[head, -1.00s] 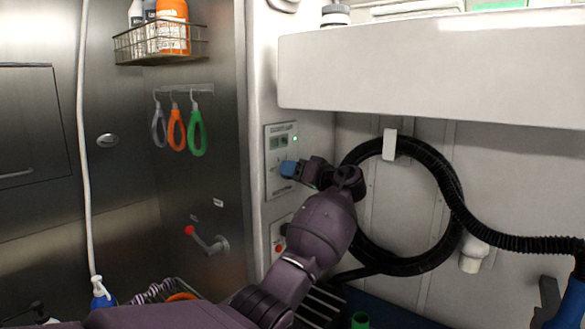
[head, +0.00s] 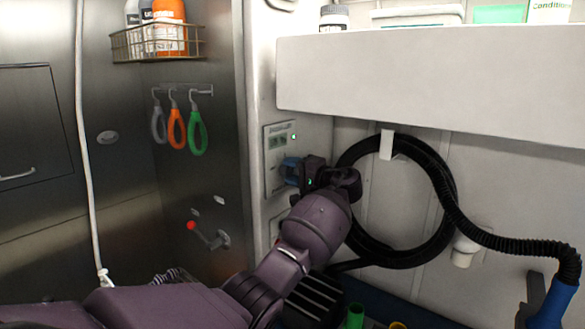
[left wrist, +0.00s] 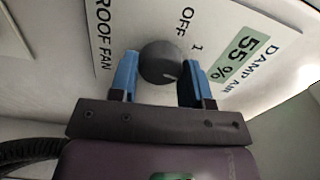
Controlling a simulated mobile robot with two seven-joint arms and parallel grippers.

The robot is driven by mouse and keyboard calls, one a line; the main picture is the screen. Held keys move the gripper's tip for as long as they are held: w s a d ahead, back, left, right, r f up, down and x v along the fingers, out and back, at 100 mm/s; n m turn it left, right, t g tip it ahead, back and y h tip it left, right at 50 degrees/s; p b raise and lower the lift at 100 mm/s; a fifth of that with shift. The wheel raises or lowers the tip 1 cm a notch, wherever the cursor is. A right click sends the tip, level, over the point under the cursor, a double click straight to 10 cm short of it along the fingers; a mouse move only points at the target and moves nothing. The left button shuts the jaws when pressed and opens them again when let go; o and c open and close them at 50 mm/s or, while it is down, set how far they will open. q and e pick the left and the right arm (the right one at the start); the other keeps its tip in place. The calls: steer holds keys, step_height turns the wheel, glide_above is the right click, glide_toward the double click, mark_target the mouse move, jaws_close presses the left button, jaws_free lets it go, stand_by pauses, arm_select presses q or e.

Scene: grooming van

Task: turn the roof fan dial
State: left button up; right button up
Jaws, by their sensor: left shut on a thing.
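The roof fan dial (left wrist: 160,62) is a dark grey round knob with a pale pointer line. It sits on a white control panel (left wrist: 120,35) printed "ROOF FAN", "OFF" and "1". My left gripper (left wrist: 160,75) is shut on the dial, one blue finger on each side of it. The pointer line points down and right in the left wrist view, away from the "OFF" and "1" marks. In the head view the panel (head: 281,132) is on the white wall, and my left gripper (head: 288,171) hides the dial there. My right gripper is not in view.
A coiled black hose (head: 444,185) hangs on the wall right of my left gripper. A white overhead cabinet (head: 420,85) juts out above. A red-tipped lever (head: 203,236) and looped tools (head: 196,132) are on the steel wall to the left.

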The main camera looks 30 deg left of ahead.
arm_select(q)
steer(key=shift+m, duration=1.6)
steer(key=o, duration=0.9)
steer(key=shift+d, duration=0.1)
steer(key=d+b, duration=0.2)
steer(key=d, duration=0.8)
steer(key=shift+s+d, duration=0.35)
steer(key=shift+s, duration=0.05)
